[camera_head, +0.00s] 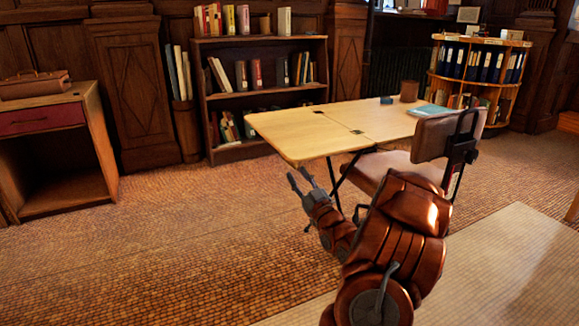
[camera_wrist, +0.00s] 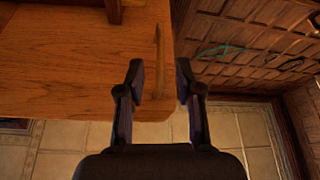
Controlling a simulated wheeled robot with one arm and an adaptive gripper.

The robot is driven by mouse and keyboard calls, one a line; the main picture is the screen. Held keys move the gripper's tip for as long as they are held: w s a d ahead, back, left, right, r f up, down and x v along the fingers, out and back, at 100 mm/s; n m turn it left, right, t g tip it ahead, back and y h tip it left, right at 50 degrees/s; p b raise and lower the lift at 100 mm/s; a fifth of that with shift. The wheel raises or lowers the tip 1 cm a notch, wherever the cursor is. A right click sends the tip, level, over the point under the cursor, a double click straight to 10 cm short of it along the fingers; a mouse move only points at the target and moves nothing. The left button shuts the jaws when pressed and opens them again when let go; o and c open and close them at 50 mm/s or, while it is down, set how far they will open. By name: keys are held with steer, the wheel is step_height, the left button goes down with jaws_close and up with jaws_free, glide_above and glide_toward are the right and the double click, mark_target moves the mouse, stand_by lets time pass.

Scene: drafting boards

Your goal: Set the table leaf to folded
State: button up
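The table (camera_head: 385,118) has a pale wooden top. Its leaf (camera_head: 297,135) extends to the left, level with the rest of the top, with dark hinge pieces along the seam. My gripper (camera_head: 299,177) is below and in front of the leaf's near corner in the head view, its fingers apart. In the wrist view my gripper (camera_wrist: 160,82) is open, with a thin light-brown strip (camera_wrist: 158,62) showing between the fingers beside the edge of an orange-brown wooden surface (camera_wrist: 70,75). I cannot tell whether a finger touches it.
A chair (camera_head: 437,137) stands at the table's near right side. A brown cup (camera_head: 409,91) and a teal book (camera_head: 428,111) are on the far part of the top. A bookshelf (camera_head: 262,41) stands behind. Floor to the left is clear, up to a wooden cabinet (camera_head: 91,130).

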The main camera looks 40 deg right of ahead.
mark_target(289, 163)
steer(key=shift+b+x, duration=0.95)
steer(key=shift+x, duration=2.25)
jaws_close()
